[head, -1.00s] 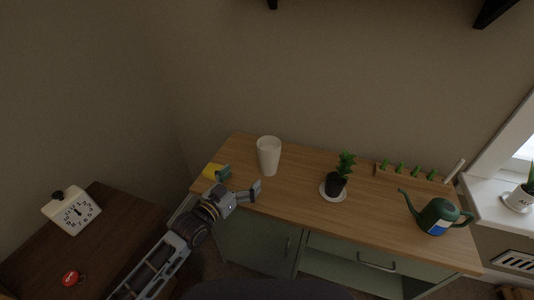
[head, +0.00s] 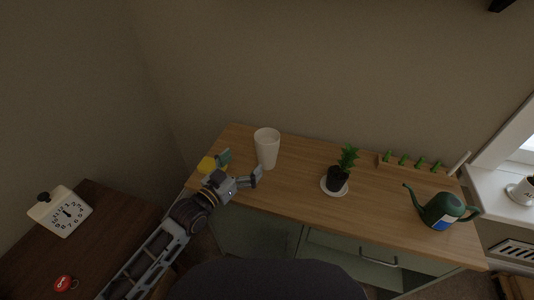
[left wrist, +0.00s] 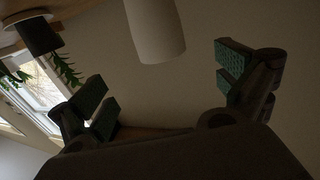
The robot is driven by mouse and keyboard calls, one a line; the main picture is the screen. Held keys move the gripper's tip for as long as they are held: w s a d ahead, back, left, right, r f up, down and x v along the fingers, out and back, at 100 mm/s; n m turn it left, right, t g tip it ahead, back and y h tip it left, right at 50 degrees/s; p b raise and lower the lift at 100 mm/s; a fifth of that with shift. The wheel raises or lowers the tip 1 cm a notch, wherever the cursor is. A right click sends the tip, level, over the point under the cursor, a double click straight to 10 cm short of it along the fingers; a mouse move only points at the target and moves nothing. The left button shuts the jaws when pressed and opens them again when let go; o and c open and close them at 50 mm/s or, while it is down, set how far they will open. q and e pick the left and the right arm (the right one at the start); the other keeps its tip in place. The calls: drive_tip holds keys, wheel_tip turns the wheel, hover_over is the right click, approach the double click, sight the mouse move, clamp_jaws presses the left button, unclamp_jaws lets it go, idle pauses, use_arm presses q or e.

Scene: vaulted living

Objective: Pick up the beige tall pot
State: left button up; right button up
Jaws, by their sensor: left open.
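The beige tall pot (head: 267,149) stands upright near the back left of the wooden cabinet top. My left gripper (head: 241,167) is open just in front of and left of the pot, with its fingers spread and nothing between them. In the left wrist view the pot (left wrist: 155,30) shows at the top centre, beyond and between the open fingers of the gripper (left wrist: 160,88). The gripper and pot appear apart. My right gripper is not in view.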

sight(260, 145)
use_arm(q)
drive_tip(key=shift+x, duration=4.15)
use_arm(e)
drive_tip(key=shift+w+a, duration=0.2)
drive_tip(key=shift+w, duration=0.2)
use_arm(q)
drive_tip(key=shift+d+r, duration=0.1)
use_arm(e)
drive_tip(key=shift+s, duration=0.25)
use_arm(q)
drive_tip(key=shift+w+d, duration=0.2)
drive_tip(key=shift+w, duration=0.25)
drive_tip(key=shift+r+x, duration=0.25)
drive_tip(key=shift+x, duration=0.8)
drive_tip(key=shift+w+d, duration=0.3)
drive_tip(key=shift+w, duration=0.25)
drive_tip(key=shift+w+d, duration=0.2)
drive_tip(key=shift+w, duration=0.1)
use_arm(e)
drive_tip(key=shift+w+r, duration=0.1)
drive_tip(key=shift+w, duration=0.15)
use_arm(q)
drive_tip(key=shift+c, duration=0.3)
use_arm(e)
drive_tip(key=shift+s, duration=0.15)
